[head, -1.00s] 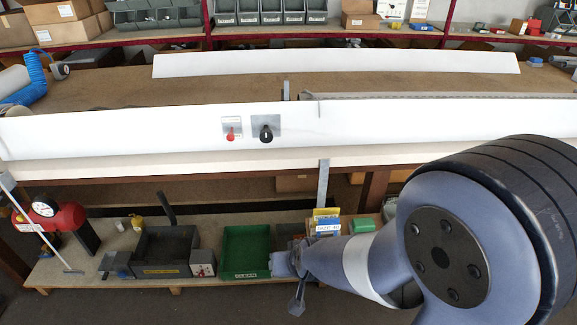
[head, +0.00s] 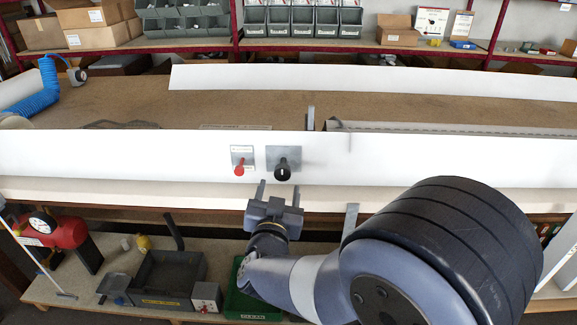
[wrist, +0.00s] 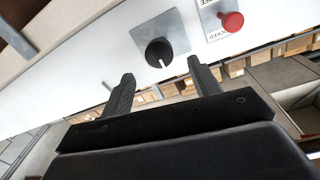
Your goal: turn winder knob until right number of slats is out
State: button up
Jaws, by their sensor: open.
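The black winder knob (head: 282,169) sits on a square grey plate on the long white front panel (head: 420,158). It has a white pointer line, which points down in the head view. In the wrist view the knob (wrist: 159,53) lies beyond and between my fingertips. My gripper (head: 277,188) is open and empty, just below and in front of the knob, apart from it. It also shows open in the wrist view (wrist: 161,72). Behind the panel, a grey slatted strip (head: 440,130) lies on the bench at the right. I cannot count its slats.
A red button (head: 239,168) on a labelled plate is close to the left of the knob. A grey upright post (head: 310,118) stands behind the panel. A lower shelf holds a dark bin (head: 170,300), a green tray (head: 245,308) and a red gauge unit (head: 60,228).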

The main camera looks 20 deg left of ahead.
aim_at(282, 175)
jog(key=w, duration=0.3)
jog(key=w+a, duration=0.1)
jog(key=w, duration=0.5)
jog(key=shift+a, duration=0.3)
jog(key=shift+c, duration=0.3)
jog(key=c, duration=0.9)
